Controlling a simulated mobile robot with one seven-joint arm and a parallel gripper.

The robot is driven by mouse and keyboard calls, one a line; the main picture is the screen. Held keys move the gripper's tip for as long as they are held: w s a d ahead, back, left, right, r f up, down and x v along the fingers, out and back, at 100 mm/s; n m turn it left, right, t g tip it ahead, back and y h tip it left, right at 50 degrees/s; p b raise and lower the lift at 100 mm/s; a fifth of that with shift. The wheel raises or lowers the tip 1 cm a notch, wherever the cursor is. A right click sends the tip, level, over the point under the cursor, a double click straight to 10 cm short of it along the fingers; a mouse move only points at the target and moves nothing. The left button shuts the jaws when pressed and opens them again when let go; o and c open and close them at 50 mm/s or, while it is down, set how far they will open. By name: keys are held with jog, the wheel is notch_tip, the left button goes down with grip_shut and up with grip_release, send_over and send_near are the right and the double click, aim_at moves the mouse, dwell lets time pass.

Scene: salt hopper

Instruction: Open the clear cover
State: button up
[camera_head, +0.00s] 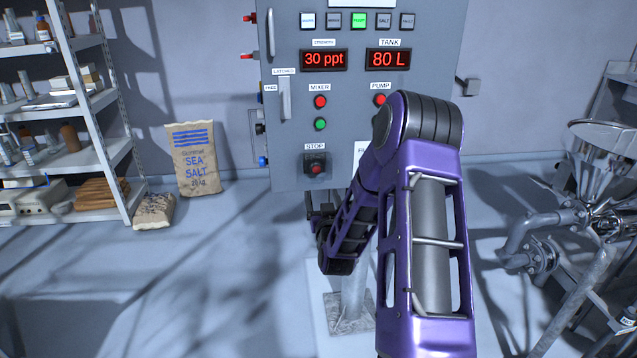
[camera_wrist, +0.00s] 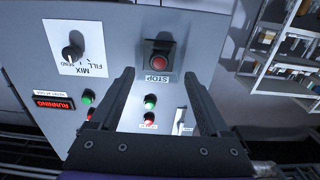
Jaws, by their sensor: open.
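The red stop button (camera_head: 315,167) sits in a dark square surround on the lower part of the grey control panel (camera_head: 290,120). In the wrist view the panel appears upside down, with the stop button (camera_wrist: 160,54) beyond and between my fingertips. In the head view my arm hides the panel's lower right.
The panel carries displays, a latch handle (camera_head: 285,98), mixer buttons (camera_head: 320,101) and a mode knob (camera_wrist: 73,52). A shelf (camera_head: 95,155) and a sea salt sack (camera_head: 195,158) stand left. A metal hopper (camera_head: 600,150) with pipes stands right.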

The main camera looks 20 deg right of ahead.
aim_at(317, 180)
jog(key=x, duration=0.7)
jog(key=shift+w+d, duration=0.1)
jog(key=shift+w, duration=0.2)
grip_shut()
dwell(1.1)
